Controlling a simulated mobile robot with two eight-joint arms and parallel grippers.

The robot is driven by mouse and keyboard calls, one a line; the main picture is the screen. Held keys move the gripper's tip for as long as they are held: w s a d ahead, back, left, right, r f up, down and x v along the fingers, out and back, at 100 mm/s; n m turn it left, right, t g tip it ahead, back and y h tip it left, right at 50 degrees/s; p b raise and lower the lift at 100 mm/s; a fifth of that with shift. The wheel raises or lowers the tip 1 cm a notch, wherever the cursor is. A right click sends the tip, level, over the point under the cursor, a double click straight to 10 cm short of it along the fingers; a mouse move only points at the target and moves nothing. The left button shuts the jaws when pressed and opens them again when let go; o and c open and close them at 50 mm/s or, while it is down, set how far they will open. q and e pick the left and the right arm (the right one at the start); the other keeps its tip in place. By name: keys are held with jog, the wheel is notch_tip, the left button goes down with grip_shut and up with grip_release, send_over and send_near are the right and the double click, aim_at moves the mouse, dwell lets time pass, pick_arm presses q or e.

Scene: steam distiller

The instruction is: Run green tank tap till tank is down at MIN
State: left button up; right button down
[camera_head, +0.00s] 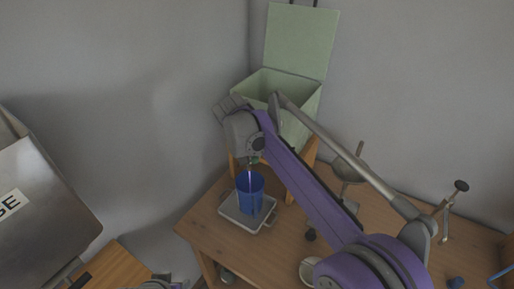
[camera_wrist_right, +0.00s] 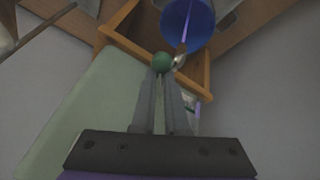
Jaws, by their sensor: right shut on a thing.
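The pale green tank (camera_head: 303,122) stands on a wooden stand with its lid (camera_head: 300,40) raised. In the right wrist view my right gripper (camera_wrist_right: 163,72) is shut on the round green tap knob (camera_wrist_right: 162,62) at the tank's foot. The gripper (camera_head: 257,158) also shows in the head view, at the tank's front. A thin violet stream falls from the tap into the blue container (camera_head: 243,203), which also shows in the right wrist view (camera_wrist_right: 178,13). The MIN mark and the liquid level cannot be read.
The blue container stands on a pale tray (camera_head: 230,212) on the wooden table (camera_head: 205,237). A white bowl (camera_head: 306,270) and metal stands are to the right. A grey lettered box (camera_head: 45,200) is at the left. Walls close in behind the tank.

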pick_arm(q)
jog(key=shift+w+r+p, duration=0.2)
jog(key=shift+r+p, duration=0.15)
jog(key=shift+r, duration=0.25)
pick_arm(e)
jog(key=shift+s+a+f+m+g, duration=0.2)
jog(key=shift+a+f+m+g, duration=0.15)
jog(key=shift+m, duration=0.45)
jog(key=shift+a+h, duration=0.1)
jog(key=shift+h, duration=0.2)
jog(key=c, duration=1.1)
grip_release()
jog(key=shift+o, duration=0.4)
jog(key=shift+s+r, duration=0.2)
jog(key=shift+r, duration=0.05)
pick_arm(q)
jog(key=shift+w+r+p, duration=0.2)
jog(key=shift+r+p, duration=0.2)
jog(key=shift+r, duration=0.2)
pick_arm(e)
jog(key=v, duration=1.1)
jog(key=shift+f, duration=0.15)
